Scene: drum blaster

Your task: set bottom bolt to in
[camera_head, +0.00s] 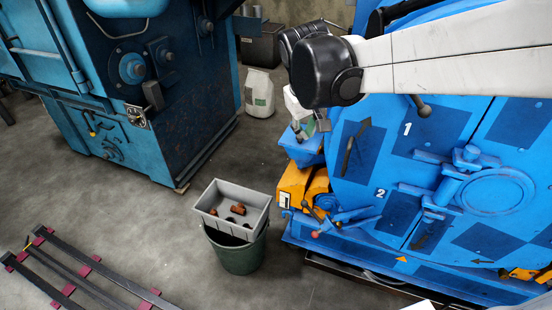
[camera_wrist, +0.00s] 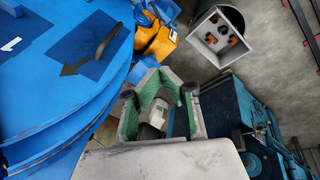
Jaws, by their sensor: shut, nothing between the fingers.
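The blue drum blaster (camera_head: 395,175) fills the right of the head view, its round door marked 1 and 2. My gripper (camera_head: 306,128) is left of the door's edge, apart from both fittings. In the wrist view my gripper (camera_wrist: 158,80) is shut and empty. The blue door (camera_wrist: 60,75) is on the left there; the lower fitting is not visible.
A grey tray (camera_head: 217,211) with rusty pieces sits on a green bin (camera_head: 237,252) left of the blaster. A teal machine (camera_head: 150,100) stands at the back left. A white container (camera_head: 259,93) is behind. Dark rails (camera_head: 75,280) lie front left. Floor between is clear.

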